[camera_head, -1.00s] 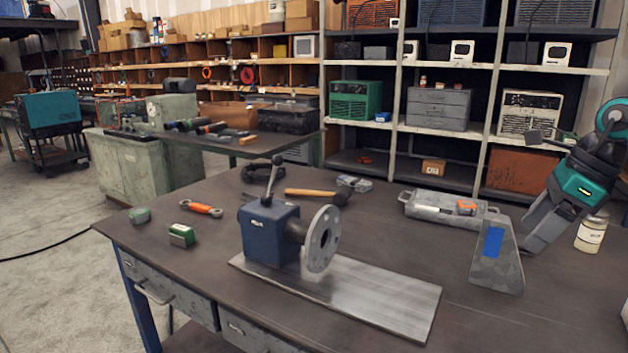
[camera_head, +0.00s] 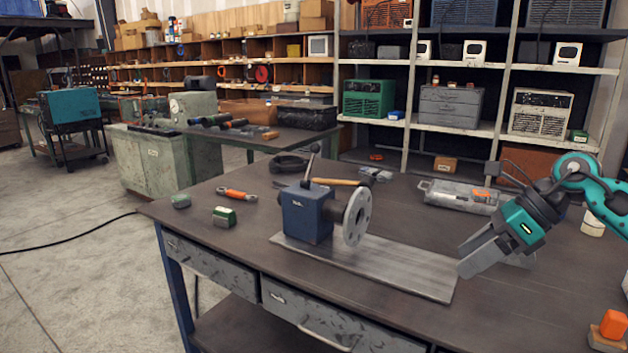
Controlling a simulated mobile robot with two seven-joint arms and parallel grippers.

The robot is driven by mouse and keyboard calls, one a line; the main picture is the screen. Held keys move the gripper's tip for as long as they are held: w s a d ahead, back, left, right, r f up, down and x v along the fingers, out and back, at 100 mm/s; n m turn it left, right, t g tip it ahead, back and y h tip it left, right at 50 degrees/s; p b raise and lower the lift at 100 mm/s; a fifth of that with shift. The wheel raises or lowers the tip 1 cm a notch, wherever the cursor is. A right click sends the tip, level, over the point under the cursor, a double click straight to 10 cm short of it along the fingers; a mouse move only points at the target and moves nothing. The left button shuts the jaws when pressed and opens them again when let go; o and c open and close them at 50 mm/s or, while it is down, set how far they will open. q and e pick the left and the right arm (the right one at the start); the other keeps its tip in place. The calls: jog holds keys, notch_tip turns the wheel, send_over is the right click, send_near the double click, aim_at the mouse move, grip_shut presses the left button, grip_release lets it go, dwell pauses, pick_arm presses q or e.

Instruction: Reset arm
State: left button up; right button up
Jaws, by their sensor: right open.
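My right gripper (camera_head: 466,259) is at the right of the table, its arm coming in from the right edge. It is open and points down and left, with nothing visible in its fingers. It appears beside the right end of a flat metal plate (camera_head: 390,265). A blue block (camera_head: 306,213) with a lever on top stands at the plate's left end. A round grey flange (camera_head: 357,217) sits on the block's right side. My left gripper is not in view.
An orange-topped object (camera_head: 612,325) is at bottom right.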

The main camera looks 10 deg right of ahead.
jog(key=s+a+f+m+t+y, duration=0.1)
jog(key=a+f+m+t+y, duration=0.35)
jog(key=a+m, duration=0.4)
jog(key=s+a+f+m+t+y, duration=0.1)
jog(key=a+f+m+t+y, duration=0.35)
jog(key=a, duration=0.65)
jog(key=s+d+f+m+h, duration=0.2)
jog(key=s+f+m+h, duration=0.5)
jog(key=f+m, duration=0.4)
jog(key=s+d+f+m+g+h, duration=0.1)
jog(key=s+f+m+h, duration=0.6)
jog(key=m, duration=1.2)
jog(key=s+d+f, duration=0.1)
jog(key=s+f, duration=0.2)
jog(key=f, duration=0.2)
jog(key=shift+m, duration=0.3)
jog(key=shift+s+d, duration=0.1)
